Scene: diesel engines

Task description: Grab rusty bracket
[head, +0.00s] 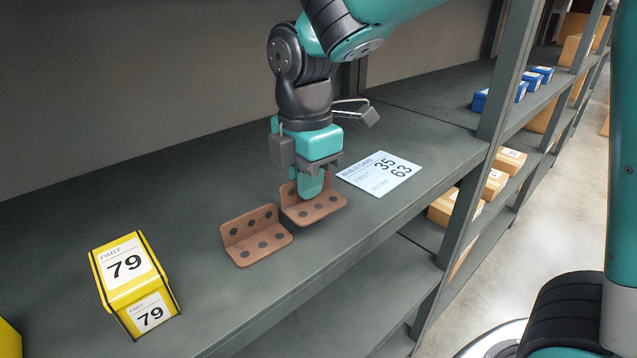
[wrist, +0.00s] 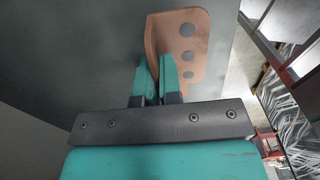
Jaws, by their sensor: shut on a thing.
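Two rusty brown L-shaped brackets with dark round holes are on the grey shelf. The left bracket (head: 256,238) stands free, with its upright plate at the back. The right bracket (head: 322,208) is beside it, partly hidden by my gripper (head: 311,186). My gripper points down and is shut on the upright plate of the right bracket. In the wrist view, the two teal fingers (wrist: 160,77) are close together at the edge of this bracket (wrist: 188,42). The bracket looks level and at shelf height; I cannot tell whether it touches the shelf.
A white build card (head: 379,173) reading 35 and 63 lies right of the brackets. A yellow box (head: 133,279) labelled 79 stands at the left. A shelf post (head: 492,110) rises at the right. Bare shelf lies between the yellow box and the brackets.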

